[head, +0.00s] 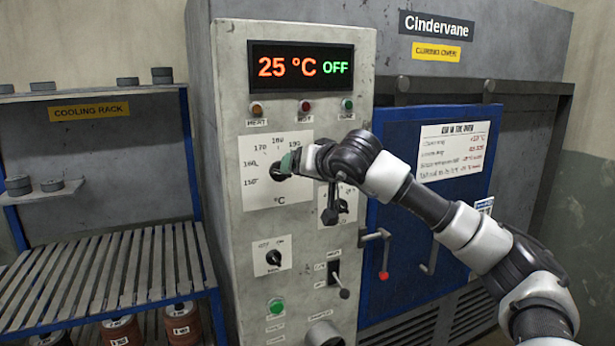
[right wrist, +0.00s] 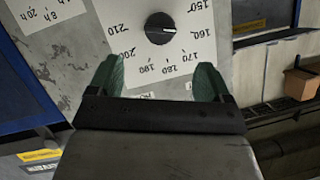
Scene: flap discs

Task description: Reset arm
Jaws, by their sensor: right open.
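My right arm comes in from the right in the head view, and its gripper (head: 289,161) is in front of the oven's control panel (head: 228,100). The gripper is open, with its green fingertips (right wrist: 160,80) apart and nothing between them in the right wrist view. The black temperature knob (right wrist: 160,28) lies beyond the fingertips, apart from them. Its white mark points toward about 160 on the dial plate (right wrist: 140,62). In the head view the gripper partly covers this dial plate (head: 256,198). My left gripper is not in view.
The display (head: 301,67) reads 25 °C OFF. Levers (head: 330,214) and a smaller knob (head: 273,258) stick out below the dial. The blue oven door (head: 395,235) with a red-tipped handle (head: 384,273) is behind my arm. A slatted cooling rack (head: 100,275) stands left.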

